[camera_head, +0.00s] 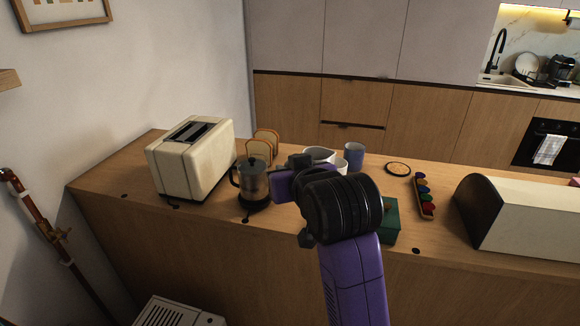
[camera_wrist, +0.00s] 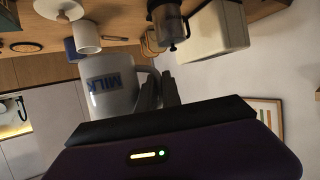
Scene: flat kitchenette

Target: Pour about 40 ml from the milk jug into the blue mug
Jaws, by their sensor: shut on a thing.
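The milk jug (camera_head: 319,154) is white, with a blue MILK label in the wrist view (camera_wrist: 112,90). My gripper (camera_wrist: 162,90) is shut on the jug at its handle side. In the head view my gripper's purple and black body hides the lower part of the jug, so I cannot tell its exact height or tilt. The blue mug (camera_head: 354,156) stands upright on the counter just right of the jug. In the wrist view a blue mug (camera_wrist: 71,48) shows partly behind a white cup (camera_wrist: 87,38). The mug's inside is not visible.
A French press (camera_head: 252,183), a cream toaster (camera_head: 190,165) and a toast rack (camera_head: 263,145) stand left. A small white cup (camera_head: 342,167) is close to the blue mug. A coaster (camera_head: 397,168), a green box (camera_head: 391,220), a capsule holder (camera_head: 424,195) and a bread bin (camera_head: 510,220) are right.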

